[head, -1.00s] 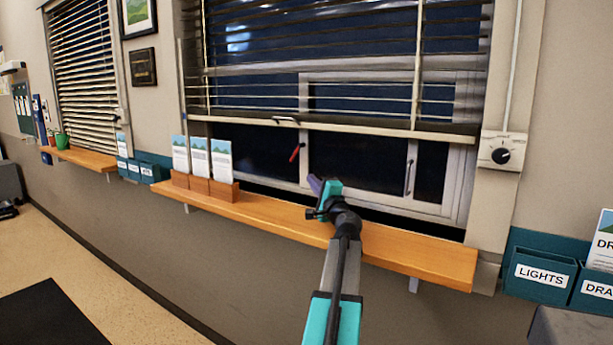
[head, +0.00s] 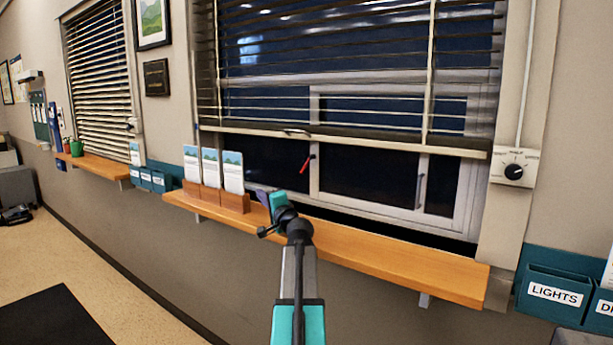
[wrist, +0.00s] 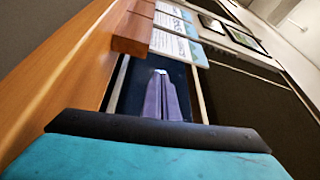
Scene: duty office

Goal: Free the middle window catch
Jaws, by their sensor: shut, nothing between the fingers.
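The large window (head: 380,175) has a red handle (head: 306,163) on its inner frame, below the blind's bottom rail; it looks like the catch and stands tilted. A dark upright handle (head: 421,190) is on the pane frame further right. My gripper (head: 264,197) is over the wooden sill, below and left of the red handle, apart from it. Its purple fingers are shut and empty, also seen in the wrist view (wrist: 163,97). The red handle is not seen in the wrist view.
Card holders (head: 216,197) with upright cards stand on the sill (head: 400,262) close left of my gripper. The half-lowered blind (head: 350,134) hangs above. A dial box (head: 514,168) is on the right wall. The sill's right part is clear.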

